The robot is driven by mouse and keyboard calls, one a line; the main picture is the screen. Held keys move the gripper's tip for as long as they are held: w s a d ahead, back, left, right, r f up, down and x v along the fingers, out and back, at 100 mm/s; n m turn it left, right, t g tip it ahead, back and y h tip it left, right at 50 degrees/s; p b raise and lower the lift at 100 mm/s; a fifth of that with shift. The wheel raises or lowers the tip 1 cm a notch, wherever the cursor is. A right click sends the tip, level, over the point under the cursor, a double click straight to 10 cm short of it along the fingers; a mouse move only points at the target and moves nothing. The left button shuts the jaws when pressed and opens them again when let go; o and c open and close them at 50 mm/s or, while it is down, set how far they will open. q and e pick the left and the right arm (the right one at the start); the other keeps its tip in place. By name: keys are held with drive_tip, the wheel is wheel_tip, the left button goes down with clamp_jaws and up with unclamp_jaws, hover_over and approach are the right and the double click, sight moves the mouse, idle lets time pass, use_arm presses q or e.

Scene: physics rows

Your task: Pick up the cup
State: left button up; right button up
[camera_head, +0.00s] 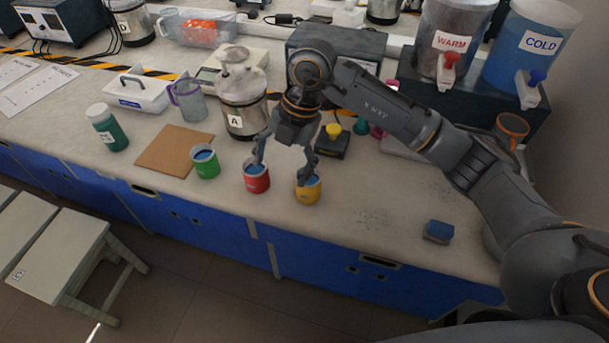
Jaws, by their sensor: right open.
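Three small cups with blue contents stand in a row near the front edge of the bench: a green cup (206,168), a red cup (257,184) and a yellow cup (307,195). My right gripper (281,174) points down with its fingers spread wide and nothing between them. One fingertip overlaps the red cup's rim and the other overlaps the yellow cup's rim in the picture. I cannot tell whether they touch. My left gripper is out of view.
A blue sponge-like block (438,231) sits at right. The bench front between it and the yellow cup is clear.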

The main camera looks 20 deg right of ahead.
drive_tip(key=w+d+m+h, duration=0.2)
drive_tip(key=w+d+h, duration=0.1)
drive_tip(key=d, duration=0.4)
drive_tip(key=f, duration=0.4)
drive_tip(key=f+p, duration=0.1)
drive_tip(key=f, duration=0.1)
drive_tip(key=shift+s+f, duration=0.1)
drive_tip(key=shift+s, duration=0.2)
drive_tip(key=shift+a+f+p, duration=0.15)
drive_tip(key=shift+f+p, duration=0.25)
drive_tip(key=shift+f, duration=1.1)
drive_tip(key=shift+a+f+p, duration=0.1)
drive_tip(key=shift+f+p, duration=0.3)
drive_tip(key=shift+f, duration=1.1)
drive_tip(key=c, duration=1.3)
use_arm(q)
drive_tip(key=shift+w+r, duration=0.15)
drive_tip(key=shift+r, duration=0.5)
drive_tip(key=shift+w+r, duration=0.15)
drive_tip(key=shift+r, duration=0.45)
use_arm(e)
drive_tip(key=shift+c, duration=0.4)
drive_tip(key=shift+w+r, duration=0.1)
drive_tip(key=shift+r, duration=0.05)
